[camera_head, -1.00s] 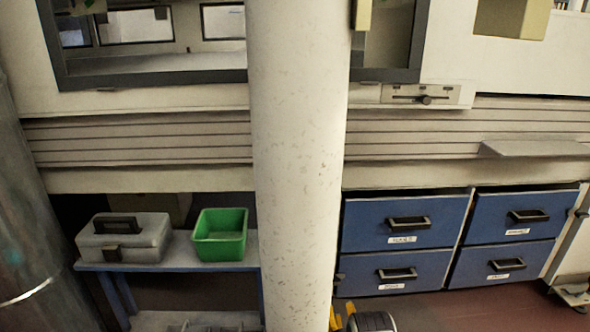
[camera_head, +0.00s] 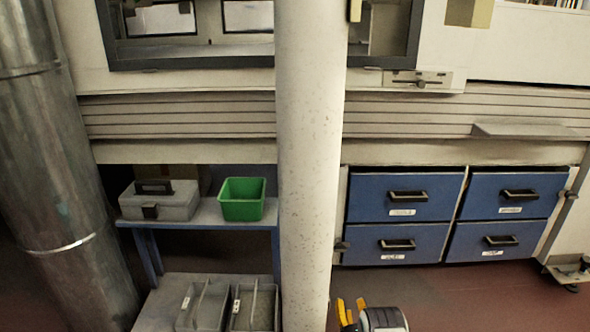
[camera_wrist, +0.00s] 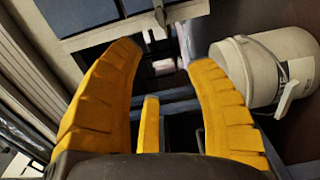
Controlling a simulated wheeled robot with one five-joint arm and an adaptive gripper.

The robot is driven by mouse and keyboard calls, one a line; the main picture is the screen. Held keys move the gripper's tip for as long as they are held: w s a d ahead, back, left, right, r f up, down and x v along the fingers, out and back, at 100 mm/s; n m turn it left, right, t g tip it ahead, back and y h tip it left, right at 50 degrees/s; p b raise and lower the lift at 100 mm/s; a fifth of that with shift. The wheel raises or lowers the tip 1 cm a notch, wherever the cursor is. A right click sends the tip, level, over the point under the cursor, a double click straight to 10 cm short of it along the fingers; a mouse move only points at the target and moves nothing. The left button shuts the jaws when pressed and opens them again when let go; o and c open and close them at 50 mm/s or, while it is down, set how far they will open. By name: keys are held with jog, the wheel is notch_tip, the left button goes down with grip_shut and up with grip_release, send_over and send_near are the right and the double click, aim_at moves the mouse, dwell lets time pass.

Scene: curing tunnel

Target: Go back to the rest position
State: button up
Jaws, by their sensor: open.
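My gripper (camera_head: 350,310) shows at the bottom middle of the head view, its yellow fingers just right of the white column. It also shows in the wrist view (camera_wrist: 172,85), where the yellow fingers stand wide apart with nothing between them. The gripper is open and empty. In the head view it is low, in front of the blue drawers and clear of them.
A white column (camera_head: 309,170) stands in the middle. A metal pipe (camera_head: 58,150) is at left. A shelf (camera_head: 207,218) bears a grey toolbox (camera_head: 180,206) and green bin (camera_head: 243,200). Blue drawers (camera_head: 405,212) are at right. A white bucket (camera_wrist: 285,60) shows in the wrist view.

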jog(key=w+r+m+g+p, duration=0.25)
jog(key=r+p, duration=0.25)
jog(key=r, duration=0.6)
jog(key=w+r+m+g+p, duration=0.1)
jog(key=w+r+p, duration=0.3)
jog(key=r, duration=0.7)
jog(key=s+r+m+g+p, duration=0.1)
jog(key=s+r+m+p, duration=0.2)
jog(key=r, duration=0.6)
jog(key=s+r+m+g+p, duration=0.1)
jog(key=s+r+p, duration=0.1)
jog(key=r+p, duration=0.5)
jog(key=s+r+m+g+p, duration=0.1)
jog(key=s+r+g+p, duration=0.15)
jog(key=r, duration=0.75)
jog(key=s+r+m+g+p, duration=0.2)
jog(key=s+r+m+p, duration=0.3)
jog(key=s+r+p, duration=0.85)
jog(key=s+r+m+g+p, duration=0.2)
jog(key=s+r, duration=0.6)
jog(key=s, duration=0.5)
jog(key=s+r+m+g+p, duration=0.2)
jog(key=s+r+p, duration=0.2)
jog(key=s+r, duration=0.4)
jog(key=s, duration=0.5)
jog(key=shift+s+p, duration=0.25)
jog(key=shift+p, duration=0.15)
jog(key=shift+m, duration=0.25)
